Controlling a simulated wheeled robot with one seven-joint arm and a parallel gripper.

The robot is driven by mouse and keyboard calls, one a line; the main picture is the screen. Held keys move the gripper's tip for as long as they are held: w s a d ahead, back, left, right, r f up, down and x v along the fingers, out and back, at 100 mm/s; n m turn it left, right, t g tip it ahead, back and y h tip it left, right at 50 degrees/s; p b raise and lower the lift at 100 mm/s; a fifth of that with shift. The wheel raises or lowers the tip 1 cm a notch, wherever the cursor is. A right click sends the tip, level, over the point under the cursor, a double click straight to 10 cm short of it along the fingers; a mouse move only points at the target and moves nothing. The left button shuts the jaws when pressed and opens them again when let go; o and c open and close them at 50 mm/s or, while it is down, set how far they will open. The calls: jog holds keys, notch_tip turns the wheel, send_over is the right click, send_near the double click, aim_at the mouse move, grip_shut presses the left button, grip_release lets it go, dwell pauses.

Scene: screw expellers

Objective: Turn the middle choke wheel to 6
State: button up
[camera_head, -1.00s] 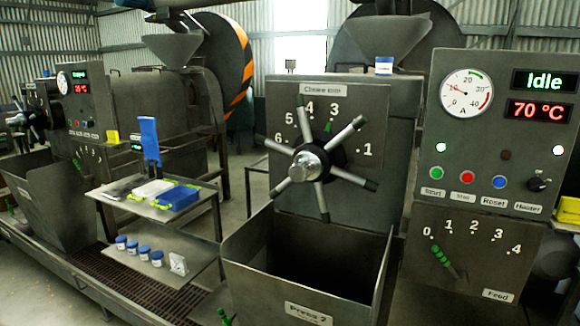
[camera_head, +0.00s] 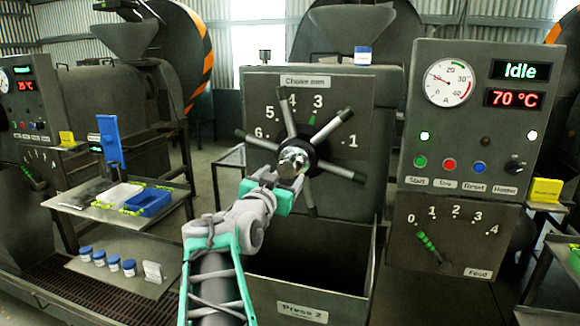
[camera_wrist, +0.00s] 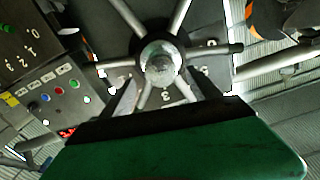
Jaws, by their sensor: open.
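The middle choke wheel on Press 2 has a bright metal hub (camera_head: 293,160) and several spokes with dark tips. A small green pointer (camera_head: 312,116) sits just under the 3 on the numbered dial plate (camera_head: 350,88); the 6 is at the left of the scale. My gripper (camera_head: 288,184) is open just in front of and below the hub, and hides part of the lower left spokes. In the wrist view the hub (camera_wrist: 160,62) shows just beyond and between the dark fingers. I cannot tell whether they touch the wheel.
Below the wheel is an open hopper labelled Press 2 (camera_head: 302,312). A control panel (camera_head: 455,160) reading Idle and 70 °C stands right, with a Feed lever (camera_head: 430,246) beneath. A shelf (camera_head: 90,205) with trays and blue-lidded jars stands left.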

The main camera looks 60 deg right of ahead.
aim_at(290, 166)
jog(key=d, duration=0.2)
jog(key=w+d+p, duration=0.1)
jog(key=d, duration=0.2)
jog(key=d+p, duration=0.1)
jog(key=d, duration=0.1)
jog(key=shift+w+d, duration=0.15)
jog(key=shift+d, duration=0.05)
jog(key=shift+c, duration=0.2)
grip_shut()
dwell(0.4)
